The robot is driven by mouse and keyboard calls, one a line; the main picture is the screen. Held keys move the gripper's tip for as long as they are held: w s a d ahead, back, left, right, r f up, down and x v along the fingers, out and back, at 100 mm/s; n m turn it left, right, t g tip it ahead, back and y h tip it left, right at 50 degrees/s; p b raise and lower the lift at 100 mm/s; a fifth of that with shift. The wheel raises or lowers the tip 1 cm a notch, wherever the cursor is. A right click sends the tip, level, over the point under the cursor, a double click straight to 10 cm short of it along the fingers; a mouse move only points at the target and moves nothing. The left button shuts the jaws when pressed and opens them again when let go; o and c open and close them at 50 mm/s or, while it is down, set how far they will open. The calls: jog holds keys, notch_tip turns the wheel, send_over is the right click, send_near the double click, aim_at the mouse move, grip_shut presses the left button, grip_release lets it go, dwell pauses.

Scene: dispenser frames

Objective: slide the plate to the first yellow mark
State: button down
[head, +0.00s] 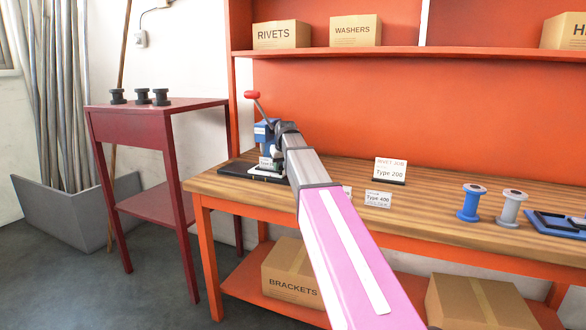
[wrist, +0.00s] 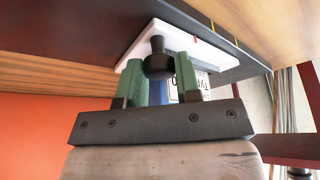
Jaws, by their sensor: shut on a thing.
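In the wrist view my gripper (wrist: 158,78) has its green fingers shut on the black knob (wrist: 158,58) of the white plate (wrist: 188,42). The plate lies on a dark base (wrist: 120,25). A small red line is on the plate's edge. In the head view the blue press (head: 263,134) with a red-tipped lever (head: 252,95) stands on the base, and my arm hides part of it.
The wooden bench (head: 430,205) carries a Type 200 card (head: 390,168), a Type 400 card (head: 378,199), a blue spool (head: 470,203), a grey spool (head: 511,208) and a blue tray (head: 560,224). A dark red side table (head: 150,122) with black spools stands left. Boxes sit on shelves above and below.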

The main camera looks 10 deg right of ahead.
jog(key=shift+w+a, duration=0.5)
jog(key=shift+a, duration=0.15)
jog(key=c, duration=0.8)
grip_release()
jog(key=shift+c, duration=0.2)
jog(key=shift+s+r, duration=0.1)
jog(key=a+v, duration=0.1)
jog(key=v, duration=0.9)
jog(key=shift+d+r, duration=0.3)
jog(key=shift+d, duration=0.15)
jog(key=shift+s, duration=0.15)
